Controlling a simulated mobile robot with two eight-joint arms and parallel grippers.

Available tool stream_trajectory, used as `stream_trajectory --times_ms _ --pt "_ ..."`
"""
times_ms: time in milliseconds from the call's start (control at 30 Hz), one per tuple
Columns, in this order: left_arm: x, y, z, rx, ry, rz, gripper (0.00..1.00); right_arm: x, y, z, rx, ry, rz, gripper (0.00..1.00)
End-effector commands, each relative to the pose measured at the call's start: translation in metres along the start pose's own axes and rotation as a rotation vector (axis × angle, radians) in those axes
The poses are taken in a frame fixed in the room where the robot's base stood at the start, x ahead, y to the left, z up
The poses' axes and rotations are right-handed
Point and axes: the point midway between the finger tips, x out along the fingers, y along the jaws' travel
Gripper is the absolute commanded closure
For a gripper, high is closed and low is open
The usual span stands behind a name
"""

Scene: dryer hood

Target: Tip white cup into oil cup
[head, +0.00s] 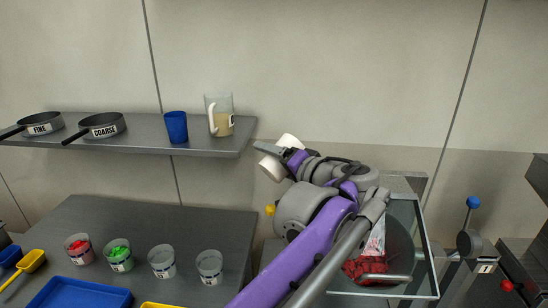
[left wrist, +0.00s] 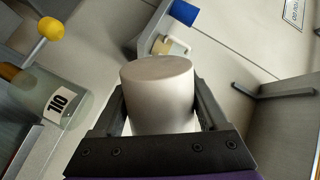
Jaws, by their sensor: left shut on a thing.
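My left gripper (head: 277,155) is shut around a white cup (head: 272,169), held tilted in the air right of the shelf's end. In the left wrist view the white cup (left wrist: 158,95) sits between both fingers of my left gripper (left wrist: 160,110), with a flat, closed-looking end showing. Its contents cannot be seen. A clear cup with an OIL label (left wrist: 55,108) shows at the left of the left wrist view, apart from the white cup, with amber colour at its far end. I cannot make it out in the head view. My right gripper is not in view.
A wall shelf (head: 215,145) bears two pans, a blue cup (head: 176,127) and a jug (head: 219,113). A counter below holds several labelled cups and a blue tray (head: 80,294). A glass-sided box (head: 419,288) with red pieces stands behind my arm. A yellow knob (head: 270,210) is close by.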

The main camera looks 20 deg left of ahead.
Motion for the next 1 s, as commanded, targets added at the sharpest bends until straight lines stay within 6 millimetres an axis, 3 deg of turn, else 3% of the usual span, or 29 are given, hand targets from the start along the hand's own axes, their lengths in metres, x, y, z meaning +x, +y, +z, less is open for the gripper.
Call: stream_trajectory --times_ms 133,600,1000 --pt "0.001 0.004 0.001 0.173 -0.035 -0.007 0.86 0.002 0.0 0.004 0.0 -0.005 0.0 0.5" --pt "0.003 0.014 0.0 0.524 -0.105 -0.025 0.87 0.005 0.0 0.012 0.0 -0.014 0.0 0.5" --pt "0.002 0.01 -0.008 0.686 -0.137 -0.034 0.87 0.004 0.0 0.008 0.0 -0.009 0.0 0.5"
